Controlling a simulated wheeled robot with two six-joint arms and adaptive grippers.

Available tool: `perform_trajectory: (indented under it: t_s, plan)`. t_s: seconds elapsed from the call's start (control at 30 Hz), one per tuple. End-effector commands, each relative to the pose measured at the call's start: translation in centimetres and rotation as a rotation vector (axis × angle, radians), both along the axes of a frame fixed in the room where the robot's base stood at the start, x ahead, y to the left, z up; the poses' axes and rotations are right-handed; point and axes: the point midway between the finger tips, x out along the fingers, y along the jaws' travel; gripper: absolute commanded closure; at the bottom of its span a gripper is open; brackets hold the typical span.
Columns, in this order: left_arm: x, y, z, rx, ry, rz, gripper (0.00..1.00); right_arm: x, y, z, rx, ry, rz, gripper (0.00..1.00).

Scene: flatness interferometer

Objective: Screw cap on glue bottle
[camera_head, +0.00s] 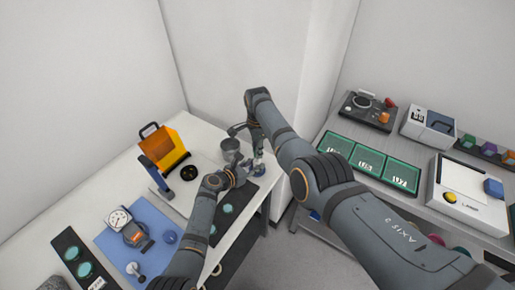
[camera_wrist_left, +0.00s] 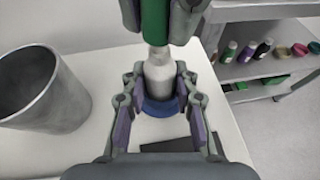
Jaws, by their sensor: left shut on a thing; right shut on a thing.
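The glue bottle (camera_wrist_left: 158,75) is pale, with a tapered neck and a wide blue lower part, and stands upright on the white table. It is small in the head view (camera_head: 259,171). My left gripper (camera_wrist_left: 160,88) is shut on the bottle, one finger on each side; it also shows in the head view (camera_head: 248,170). My right gripper (camera_wrist_left: 160,12) comes from above, shut on a green piece (camera_wrist_left: 155,22) that looks like the cap. The green piece is in line over the neck. I cannot tell whether it touches the neck or is threaded on.
A grey metal cup (camera_wrist_left: 42,92) stands close left of the bottle. An orange-windowed device (camera_head: 165,148) and a blue mat (camera_head: 150,215) with a gauge are farther left. A dark tray (camera_head: 228,212) lies near the table edge. The right-hand bench holds green trays (camera_head: 368,160).

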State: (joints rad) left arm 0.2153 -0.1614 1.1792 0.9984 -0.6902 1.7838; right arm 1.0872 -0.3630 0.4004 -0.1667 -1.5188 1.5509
Motion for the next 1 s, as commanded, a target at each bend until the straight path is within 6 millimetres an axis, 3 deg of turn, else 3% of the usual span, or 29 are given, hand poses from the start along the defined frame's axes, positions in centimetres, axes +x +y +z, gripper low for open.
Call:
perform_trajectory:
  t_s: [0.9, 0.93, 1.0]
  plan:
    - [0.0, 0.0, 0.0, 0.000, 0.000, 0.000, 1.00, 0.0, 0.0, -1.1, -0.001, 0.000, 0.000, 0.89]
    - [0.0, 0.0, 0.0, 0.000, 0.000, 0.000, 1.00, 0.0, 0.0, -1.1, -0.001, 0.000, -0.001, 0.79]
    - [0.0, 0.0, 0.0, 0.000, 0.000, 0.000, 1.00, 0.0, 0.0, -1.1, 0.000, 0.000, -0.001, 0.69]
